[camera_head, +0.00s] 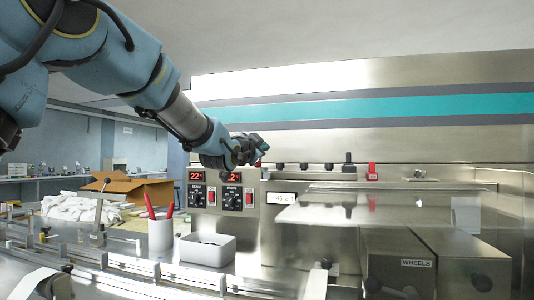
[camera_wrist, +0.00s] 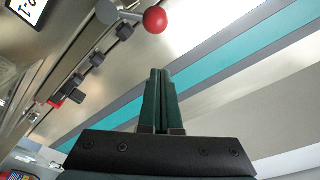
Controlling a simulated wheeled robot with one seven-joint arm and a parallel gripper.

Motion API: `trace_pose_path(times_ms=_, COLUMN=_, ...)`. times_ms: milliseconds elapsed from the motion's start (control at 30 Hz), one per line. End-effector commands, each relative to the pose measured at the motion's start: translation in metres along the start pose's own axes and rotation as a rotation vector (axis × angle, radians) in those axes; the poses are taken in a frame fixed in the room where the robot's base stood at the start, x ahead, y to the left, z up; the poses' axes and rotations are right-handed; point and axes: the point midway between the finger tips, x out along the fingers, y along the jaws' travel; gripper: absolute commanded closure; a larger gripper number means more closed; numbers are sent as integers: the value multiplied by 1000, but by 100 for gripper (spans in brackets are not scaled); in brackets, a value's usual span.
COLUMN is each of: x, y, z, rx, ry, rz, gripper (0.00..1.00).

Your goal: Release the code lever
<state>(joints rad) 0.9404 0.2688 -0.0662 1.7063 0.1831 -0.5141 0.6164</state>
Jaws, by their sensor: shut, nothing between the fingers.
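A lever with a red ball knob (camera_wrist: 155,20) on a metal arm and round hub (camera_wrist: 107,12) shows at the top of the wrist view. In the head view a small red spot (camera_head: 258,163) shows just below my gripper (camera_head: 262,143). My gripper's two dark green fingers (camera_wrist: 161,75) are closed together and empty. In the wrist view their tips are below the red ball, with a gap in the picture between them. No label shows which control is the code lever.
Several black knobs (camera_head: 304,166), a black upright switch (camera_head: 348,161) and a red one (camera_head: 372,170) line the panel ledge. Red-lit dials (camera_head: 197,177) are below my gripper. A white bin (camera_head: 208,252), a cup with red pens (camera_head: 160,235) and a WHEELS box (camera_head: 416,263) stand in front.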

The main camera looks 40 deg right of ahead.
Motion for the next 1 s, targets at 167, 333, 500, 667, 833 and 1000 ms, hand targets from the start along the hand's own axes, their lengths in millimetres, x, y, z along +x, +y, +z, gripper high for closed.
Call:
trace_pose_path(times_ms=167, x=-37, y=3, z=1, rx=2, ry=1, rz=0, gripper=100)
trace_pose_path(times_ms=333, x=-61, y=3, z=1, rx=1, ry=2, rz=1, gripper=100)
trace_pose_path(times_ms=500, x=-71, y=3, z=0, rx=0, ry=1, rz=2, gripper=100)
trace_pose_path(times_ms=667, x=-72, y=3, z=0, rx=0, ry=1, rz=2, gripper=100)
trace_pose_path(times_ms=833, x=-72, y=3, z=0, rx=0, ry=1, rz=2, gripper=100)
trace_pose_path(times_ms=1000, x=-72, y=3, z=0, rx=0, ry=1, rz=2, gripper=100)
